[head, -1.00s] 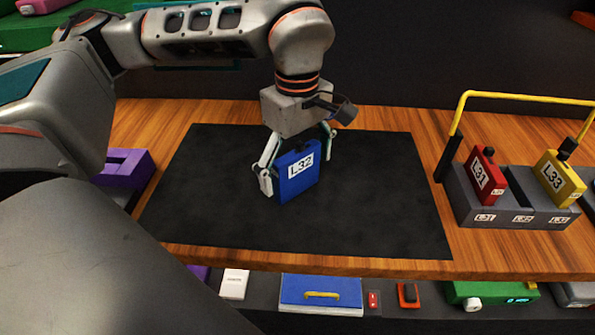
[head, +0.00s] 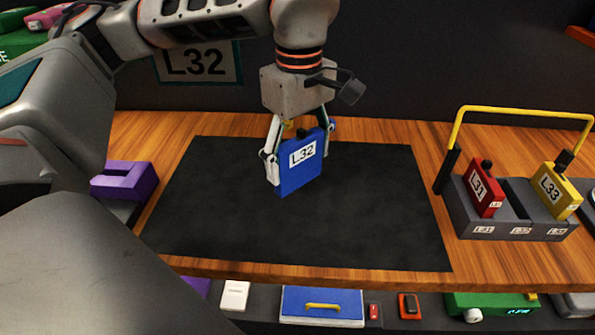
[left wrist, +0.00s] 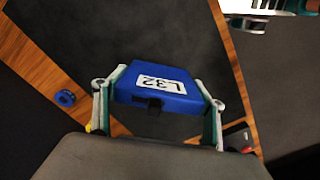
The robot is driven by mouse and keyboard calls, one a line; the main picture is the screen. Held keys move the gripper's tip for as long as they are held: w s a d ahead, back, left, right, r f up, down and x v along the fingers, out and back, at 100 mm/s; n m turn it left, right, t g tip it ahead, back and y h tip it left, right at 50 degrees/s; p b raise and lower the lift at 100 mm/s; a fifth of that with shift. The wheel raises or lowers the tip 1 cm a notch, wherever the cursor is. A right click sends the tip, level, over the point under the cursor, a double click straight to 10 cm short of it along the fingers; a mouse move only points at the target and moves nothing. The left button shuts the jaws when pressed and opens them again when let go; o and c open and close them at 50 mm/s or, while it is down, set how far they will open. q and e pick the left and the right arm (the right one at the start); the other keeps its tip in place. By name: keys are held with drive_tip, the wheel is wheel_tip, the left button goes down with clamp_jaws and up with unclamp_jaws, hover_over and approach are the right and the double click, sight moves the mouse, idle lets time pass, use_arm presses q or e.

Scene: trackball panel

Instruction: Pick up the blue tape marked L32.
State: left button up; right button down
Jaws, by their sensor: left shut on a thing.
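The blue tape marked L32 (head: 303,168) is upright over the black mat (head: 350,220), its white label facing my head camera. My left gripper (head: 298,165) is shut on it, with one finger at each side edge. In the left wrist view the blue tape (left wrist: 158,86) sits between the two fingers of my left gripper (left wrist: 157,98). Whether its lower edge touches the mat is hard to tell.
A grey rack (head: 488,228) with a yellow handle (head: 525,111) stands at the right. It holds a red tape L31 (head: 484,190) and a yellow tape L33 (head: 556,190); the middle slot is empty. A purple holder (head: 125,180) is at the left. Much of the mat is clear.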

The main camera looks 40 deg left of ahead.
use_arm(q)
wheel_tip(320, 180, up, 13)
drive_tip(key=shift+f+p, duration=0.2)
drive_tip(key=shift+p, duration=0.85)
drive_tip(key=shift+r, duration=0.75)
